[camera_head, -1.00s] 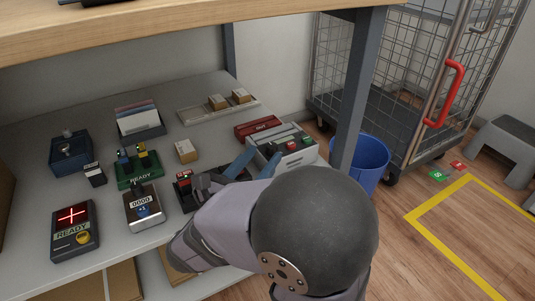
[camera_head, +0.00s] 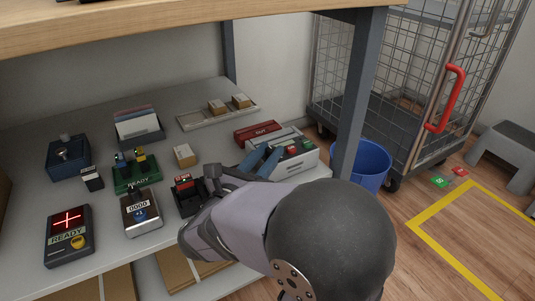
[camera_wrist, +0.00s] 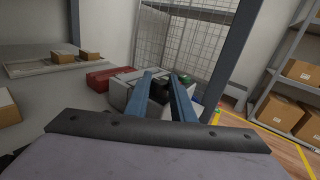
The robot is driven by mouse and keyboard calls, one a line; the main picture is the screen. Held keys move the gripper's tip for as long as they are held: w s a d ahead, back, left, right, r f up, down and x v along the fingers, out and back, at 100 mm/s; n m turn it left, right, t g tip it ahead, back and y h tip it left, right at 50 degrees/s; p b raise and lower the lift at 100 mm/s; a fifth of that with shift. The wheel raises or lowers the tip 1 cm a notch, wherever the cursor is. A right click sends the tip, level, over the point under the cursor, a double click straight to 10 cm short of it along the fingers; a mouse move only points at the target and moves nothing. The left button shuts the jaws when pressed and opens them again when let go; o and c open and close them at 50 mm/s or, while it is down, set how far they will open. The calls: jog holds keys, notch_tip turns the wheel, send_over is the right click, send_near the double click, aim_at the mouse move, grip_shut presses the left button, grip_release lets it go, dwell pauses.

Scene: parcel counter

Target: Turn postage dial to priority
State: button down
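A grey postage machine (camera_head: 303,163) with red and green buttons sits at the right end of the shelf, partly behind my gripper. My gripper (camera_head: 266,155) reaches over its left part with two blue fingers. In the wrist view, my gripper (camera_wrist: 162,73) has a visible gap between its fingers. A dark knob-like part (camera_wrist: 160,90) shows in that gap, over the pale machine body (camera_wrist: 122,92). It may be the dial. I cannot tell whether the fingers touch it, and no dial markings are readable.
A red OUT tray (camera_head: 256,131) lies behind the machine. A shelf post (camera_head: 352,110) and blue bin (camera_head: 374,164) are at the right.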

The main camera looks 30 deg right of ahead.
jog(key=shift+w+r+p, duration=0.1)
jog(key=shift+p, duration=0.2)
jog(key=shift+m+g+h+p, duration=0.3)
jog(key=shift+m+g, duration=0.1)
jog(key=shift+g, duration=0.1)
jog(key=shift+m+g, duration=0.3)
jog(key=shift+g, duration=0.1)
jog(key=shift+h, duration=0.3)
jog(key=c, duration=1.5)
grip_release()
jog(key=shift+a, duration=0.1)
